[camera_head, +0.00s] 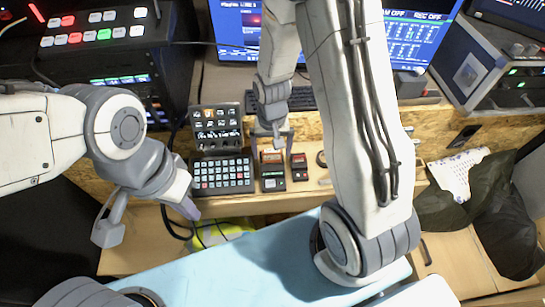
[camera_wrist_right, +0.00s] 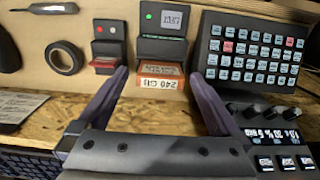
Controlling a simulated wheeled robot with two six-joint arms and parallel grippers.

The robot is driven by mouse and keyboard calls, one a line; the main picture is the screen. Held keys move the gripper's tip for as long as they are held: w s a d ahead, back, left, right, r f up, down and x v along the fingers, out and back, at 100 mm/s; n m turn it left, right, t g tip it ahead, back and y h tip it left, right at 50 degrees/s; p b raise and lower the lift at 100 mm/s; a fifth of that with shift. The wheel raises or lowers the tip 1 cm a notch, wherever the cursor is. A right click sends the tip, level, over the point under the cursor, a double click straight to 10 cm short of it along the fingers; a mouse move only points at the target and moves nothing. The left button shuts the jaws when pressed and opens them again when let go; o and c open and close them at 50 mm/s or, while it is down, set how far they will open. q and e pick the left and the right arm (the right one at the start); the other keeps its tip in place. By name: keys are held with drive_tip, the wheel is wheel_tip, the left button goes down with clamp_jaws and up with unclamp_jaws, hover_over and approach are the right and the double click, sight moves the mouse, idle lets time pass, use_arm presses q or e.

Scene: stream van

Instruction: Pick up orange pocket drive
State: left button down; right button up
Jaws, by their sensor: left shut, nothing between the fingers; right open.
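The orange pocket drive (camera_wrist_right: 160,78), with a white label reading 240 GB, is at one end of a dark dock (camera_wrist_right: 163,48) with a green light. The drive also shows in the head view (camera_head: 272,157), just below the tips of my right gripper (camera_head: 271,138). In the right wrist view my right gripper (camera_wrist_right: 158,74) is open, with one finger on each side of the drive and gaps between. I cannot tell the height of the fingertips over it. My left gripper (camera_head: 186,207) is shut and empty, at the left in front of the bench edge.
A dock with a red drive (camera_head: 299,160) stands beside the orange drive's dock. A keypad (camera_head: 222,175) is on the other side. A roll of black tape (camera_wrist_right: 66,58) lies past the red drive. A keyboard (camera_head: 290,100) and a monitor are behind.

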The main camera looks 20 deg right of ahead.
drive_tip(key=shift+f, duration=0.7)
drive_tip(key=c, duration=1.4)
drive_tip(key=shift+r, duration=0.1)
drive_tip(key=shift+c, duration=0.2)
